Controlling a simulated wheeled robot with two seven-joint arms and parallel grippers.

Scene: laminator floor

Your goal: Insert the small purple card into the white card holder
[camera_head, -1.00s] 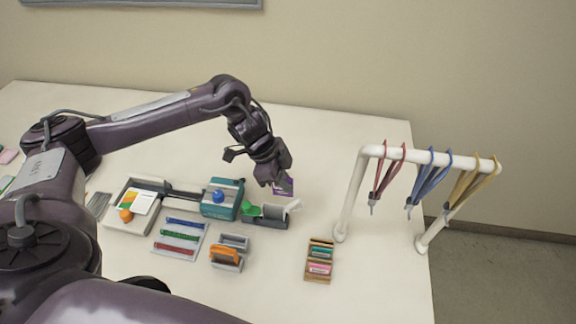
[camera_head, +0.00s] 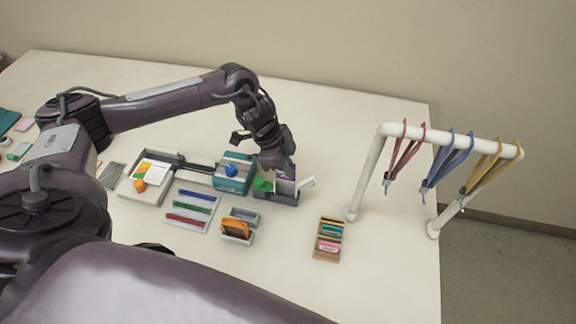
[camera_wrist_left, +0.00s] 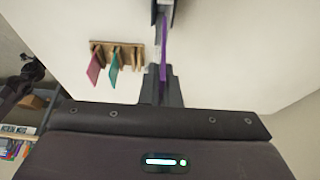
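My left gripper (camera_head: 280,166) is over the back of a small grey box, its fingers shut on the small purple card (camera_head: 291,172). In the left wrist view the purple card (camera_wrist_left: 163,58) stands edge-on between the dark fingers. A white piece (camera_head: 306,183), which looks like the white card holder, leans out at the box's right end. In the wrist view the card's far end is beside a pale part at the top; I cannot tell whether it is inside the holder. A dark arm shape at the wrist view's left edge may be my right arm; its fingers are unclear.
The grey box (camera_head: 275,197) also has a green knob (camera_head: 262,185) at its left. A teal device (camera_head: 233,175) stands to its left. A wooden rack (camera_head: 327,240) with coloured cards is nearer. A white stand (camera_head: 374,165) with hanging lanyards is at right.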

